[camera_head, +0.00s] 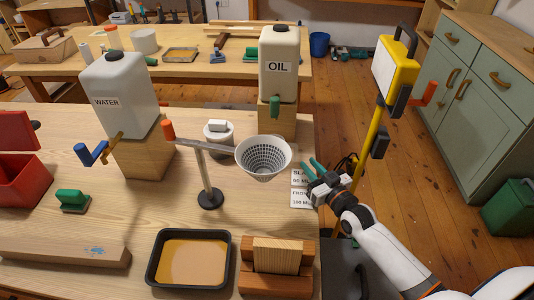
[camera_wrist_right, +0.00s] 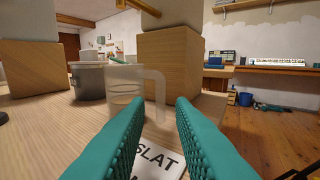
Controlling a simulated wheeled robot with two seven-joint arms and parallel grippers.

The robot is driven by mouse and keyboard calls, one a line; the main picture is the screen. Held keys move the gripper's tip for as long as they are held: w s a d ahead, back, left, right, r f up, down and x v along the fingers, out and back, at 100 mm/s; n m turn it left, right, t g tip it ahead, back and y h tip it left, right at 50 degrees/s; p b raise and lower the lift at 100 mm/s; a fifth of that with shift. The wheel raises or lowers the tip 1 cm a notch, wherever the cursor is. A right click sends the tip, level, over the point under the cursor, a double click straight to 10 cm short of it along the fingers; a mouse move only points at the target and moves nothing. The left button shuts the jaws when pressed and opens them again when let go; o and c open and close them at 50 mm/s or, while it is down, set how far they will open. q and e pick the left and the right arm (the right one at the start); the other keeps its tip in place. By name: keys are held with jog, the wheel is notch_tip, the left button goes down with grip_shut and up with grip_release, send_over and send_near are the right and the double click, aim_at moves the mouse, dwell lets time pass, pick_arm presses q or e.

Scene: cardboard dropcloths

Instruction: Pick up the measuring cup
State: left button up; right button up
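The measuring cup (camera_wrist_right: 128,92) is clear and see-through, with a handle on its right side. In the right wrist view it stands upright on the bench, ahead of my fingers. In the head view I cannot make it out; the white strainer (camera_head: 264,158) may hide it. My right gripper (camera_head: 311,170) has green fingers and is at the bench's right edge, right of the strainer. In the right wrist view its two fingers (camera_wrist_right: 158,125) are apart with nothing between them, and the cup is beyond the tips. My left gripper is not in view.
The strainer hangs from a stand (camera_head: 209,197). A lidded pot (camera_head: 218,133), an OIL jug (camera_head: 279,62) on a wooden block and a WATER jug (camera_head: 118,95) stand nearby. Paper labels (camera_head: 300,198) lie under my right gripper. A dark tray (camera_head: 152,271) is in front.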

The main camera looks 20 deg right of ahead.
aim_at(297, 151)
jog(key=w, duration=0.4)
jog(key=shift+a+r, duration=0.1)
jog(key=shift+a, duration=0.15)
jog(key=w, duration=0.6)
jog(key=shift+a+b, duration=0.35)
jog(key=shift+a, duration=0.05)
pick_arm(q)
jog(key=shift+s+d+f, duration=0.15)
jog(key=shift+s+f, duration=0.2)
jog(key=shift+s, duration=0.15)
pick_arm(e)
jog(key=shift+s, duration=0.1)
grip_shut()
